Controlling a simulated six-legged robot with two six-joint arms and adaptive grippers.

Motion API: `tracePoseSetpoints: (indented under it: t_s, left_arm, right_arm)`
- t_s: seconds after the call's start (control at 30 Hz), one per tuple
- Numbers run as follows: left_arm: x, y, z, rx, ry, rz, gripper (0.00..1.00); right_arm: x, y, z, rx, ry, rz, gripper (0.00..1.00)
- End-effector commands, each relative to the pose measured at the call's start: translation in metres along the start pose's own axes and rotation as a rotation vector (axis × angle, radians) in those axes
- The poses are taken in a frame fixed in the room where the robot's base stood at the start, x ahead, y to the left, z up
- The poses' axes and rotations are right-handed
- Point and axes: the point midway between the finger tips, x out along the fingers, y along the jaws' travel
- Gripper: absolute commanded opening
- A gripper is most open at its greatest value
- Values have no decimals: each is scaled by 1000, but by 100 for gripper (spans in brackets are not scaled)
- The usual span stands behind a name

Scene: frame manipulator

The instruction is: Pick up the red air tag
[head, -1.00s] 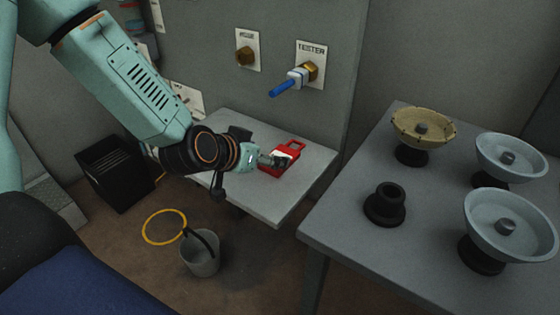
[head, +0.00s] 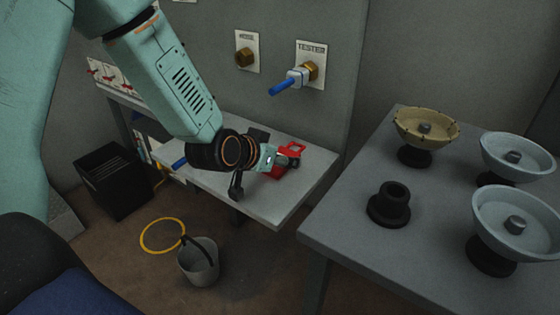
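The red air tag (head: 295,148) lies on the light grey shelf (head: 262,206) in the middle of the view. My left gripper (head: 290,160) is over the tag and covers part of it. Red shows above and below the fingers. The fingers are small and partly hidden, so I cannot tell whether they are open or shut, or whether they touch the tag. My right gripper is not in view.
A panel behind the shelf carries a brass fitting with a blue handle (head: 284,87) and a brass knob (head: 244,57). A grey table (head: 345,222) at right holds several bowl-shaped wheels and a black stand (head: 389,204). A bucket (head: 198,262) stands on the floor.

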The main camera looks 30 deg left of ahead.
Motion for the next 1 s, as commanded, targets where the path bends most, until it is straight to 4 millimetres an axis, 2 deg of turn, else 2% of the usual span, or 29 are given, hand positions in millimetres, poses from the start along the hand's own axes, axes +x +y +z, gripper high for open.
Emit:
tracePoseSetpoints:
  t_s: [0.03, 0.43, 0.67, 1.0]
  left_arm:
    - [0, 0, 0, 0, 0, 0, 60]
    - [0, 0, 0, 0, 1, 0, 28]
    - [-4, 0, -6, 0, 2, 0, 27]
    - [-40, 0, -59, -1, 4, -1, 27]
  right_arm:
    - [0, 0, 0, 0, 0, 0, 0]
    - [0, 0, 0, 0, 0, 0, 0]
    - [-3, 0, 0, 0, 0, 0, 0]
    - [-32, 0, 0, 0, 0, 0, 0]
